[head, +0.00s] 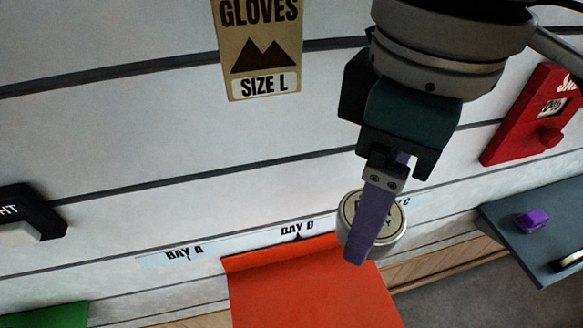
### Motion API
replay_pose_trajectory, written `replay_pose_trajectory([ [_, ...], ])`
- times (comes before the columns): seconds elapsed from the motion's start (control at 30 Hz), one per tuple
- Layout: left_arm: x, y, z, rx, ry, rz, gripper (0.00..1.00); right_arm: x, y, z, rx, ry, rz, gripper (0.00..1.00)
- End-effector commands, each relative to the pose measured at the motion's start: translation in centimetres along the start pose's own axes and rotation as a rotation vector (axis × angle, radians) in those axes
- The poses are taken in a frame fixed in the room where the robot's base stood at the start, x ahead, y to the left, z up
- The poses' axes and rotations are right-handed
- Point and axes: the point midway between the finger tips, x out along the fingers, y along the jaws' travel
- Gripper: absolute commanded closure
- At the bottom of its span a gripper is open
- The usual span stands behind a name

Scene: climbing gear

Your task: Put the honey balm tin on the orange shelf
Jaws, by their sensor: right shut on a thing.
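The honey balm tin (398,213) is a round silver tin with a pale printed lid, most of its lettering hidden by a finger. My right gripper (371,225) comes down from the top right and is shut on the tin. One purple finger crosses the front of the tin; the other finger is mostly hidden. The orange shelf (305,290) sticks out from the wall at the bottom centre, under the "BAY B" label. In the picture the tin overlaps the shelf's upper right corner; I cannot tell its height above it. My left gripper is not in view.
A grey shelf (520,245) at the right carries a purple item (532,219). A green shelf (45,316) is at the bottom left. A gloves packet (257,48), a red box (535,115) and a black item (32,212) are on the slatted wall. The visible orange surface is bare.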

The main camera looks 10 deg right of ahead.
Motion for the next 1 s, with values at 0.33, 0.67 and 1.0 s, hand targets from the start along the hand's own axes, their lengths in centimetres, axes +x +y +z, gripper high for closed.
replay_pose_trajectory([
  [0.33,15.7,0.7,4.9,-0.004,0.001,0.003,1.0,15.6,0.8,-2.0,-0.24,-0.006,0.017,0.87],
  [0.67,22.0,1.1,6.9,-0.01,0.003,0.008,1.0,21.8,1.2,-3.1,-0.381,-0.013,0.029,0.87],
  [1.0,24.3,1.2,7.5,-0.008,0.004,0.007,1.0,26.4,1.3,-3.1,-0.395,-0.017,0.028,0.87],
])
